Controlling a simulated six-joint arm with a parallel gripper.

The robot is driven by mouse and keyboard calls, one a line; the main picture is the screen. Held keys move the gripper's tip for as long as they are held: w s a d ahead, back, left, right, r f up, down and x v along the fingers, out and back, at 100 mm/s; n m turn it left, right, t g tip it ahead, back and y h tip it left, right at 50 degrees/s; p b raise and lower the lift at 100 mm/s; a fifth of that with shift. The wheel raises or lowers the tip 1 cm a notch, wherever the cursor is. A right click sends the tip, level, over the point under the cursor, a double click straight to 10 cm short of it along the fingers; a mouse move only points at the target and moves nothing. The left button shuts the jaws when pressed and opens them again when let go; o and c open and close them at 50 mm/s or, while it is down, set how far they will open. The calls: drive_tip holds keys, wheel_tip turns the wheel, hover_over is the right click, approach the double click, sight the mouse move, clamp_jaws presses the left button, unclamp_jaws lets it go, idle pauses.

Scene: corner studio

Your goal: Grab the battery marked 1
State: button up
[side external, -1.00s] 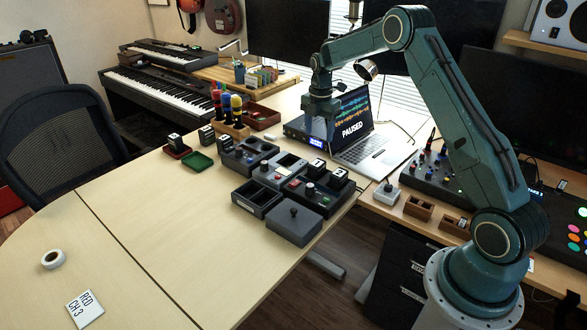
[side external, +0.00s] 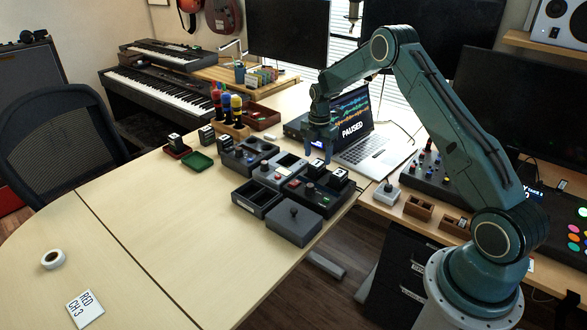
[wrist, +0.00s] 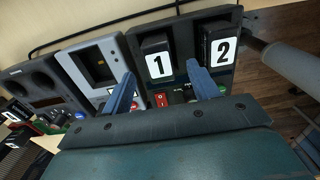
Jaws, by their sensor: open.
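The battery marked 1 (wrist: 158,60) is a black block with a white label. It stands upright in a dark charger (wrist: 180,80), left of the battery marked 2 (wrist: 220,48). In the side view, two black batteries stand in that unit, and battery 1 looks to be the left one (side external: 316,170). My gripper (side external: 320,156) is open and empty just above and behind the batteries. In the wrist view, my blue fingertips (wrist: 160,69) point towards battery 1, one to each side of it. Whether they touch it cannot be told.
A black open tray (side external: 257,197) and a dark box with a knob (side external: 294,222) stand in front. The laptop (side external: 366,146) is behind right.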

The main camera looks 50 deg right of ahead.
sight(317, 163)
drive_tip(key=shift+f, duration=2.35)
drive_tip(key=shift+c, duration=0.4)
drive_tip(key=shift+r, duration=0.1)
drive_tip(key=c, duration=1.2)
wheel_tip(317, 163, up, 20)
